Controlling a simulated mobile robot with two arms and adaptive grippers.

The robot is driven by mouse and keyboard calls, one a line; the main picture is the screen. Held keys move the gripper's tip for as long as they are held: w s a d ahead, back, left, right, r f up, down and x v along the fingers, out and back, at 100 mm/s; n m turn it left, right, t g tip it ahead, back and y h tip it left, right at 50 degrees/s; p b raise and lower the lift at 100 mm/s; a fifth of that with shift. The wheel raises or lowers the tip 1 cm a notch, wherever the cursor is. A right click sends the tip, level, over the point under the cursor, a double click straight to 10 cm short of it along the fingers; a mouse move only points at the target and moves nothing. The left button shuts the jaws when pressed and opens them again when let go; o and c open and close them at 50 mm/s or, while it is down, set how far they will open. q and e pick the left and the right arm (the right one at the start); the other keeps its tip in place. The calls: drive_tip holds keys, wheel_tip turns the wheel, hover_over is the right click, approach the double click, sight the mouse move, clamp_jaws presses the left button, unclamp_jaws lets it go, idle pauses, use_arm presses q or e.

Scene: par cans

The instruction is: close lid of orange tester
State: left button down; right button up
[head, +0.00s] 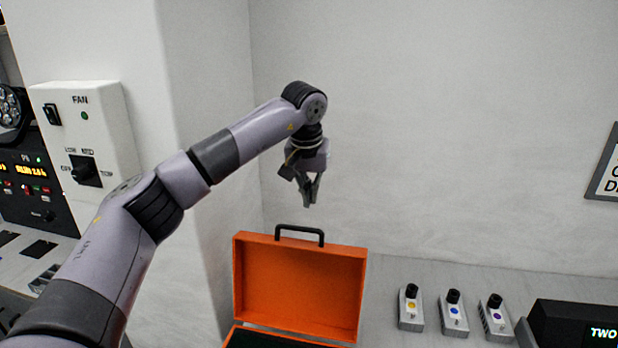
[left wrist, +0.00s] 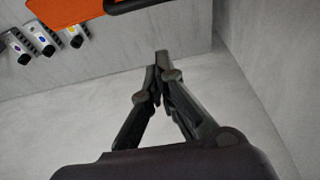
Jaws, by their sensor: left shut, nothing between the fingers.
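The orange tester's lid (head: 300,287) stands upright and open in the head view, with a black handle (head: 300,235) on its top edge. The dark inside of its base (head: 270,340) just shows at the bottom edge of the picture; the rest of the base is cut off. My left gripper (head: 309,203) is shut and empty, pointing down above the handle, apart from it. In the left wrist view, the shut fingertips (left wrist: 161,56) show, with part of the orange lid (left wrist: 65,10) and the handle (left wrist: 128,4) at the top edge. My right gripper is not in view.
Several small switch boxes, one of them grey with a black knob (head: 411,308), stand on the counter right of the tester. A black display box (head: 575,325) is at the far right. A white fan panel (head: 85,130) is on the left wall. The back wall is close behind.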

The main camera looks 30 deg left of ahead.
use_arm(q)
drive_tip(key=f, duration=0.1)
drive_tip(key=s+f+p, duration=0.2)
drive_tip(key=shift+s+d+f, duration=0.2)
drive_tip(key=shift+s+f, duration=0.05)
drive_tip(key=shift+f, duration=0.1)
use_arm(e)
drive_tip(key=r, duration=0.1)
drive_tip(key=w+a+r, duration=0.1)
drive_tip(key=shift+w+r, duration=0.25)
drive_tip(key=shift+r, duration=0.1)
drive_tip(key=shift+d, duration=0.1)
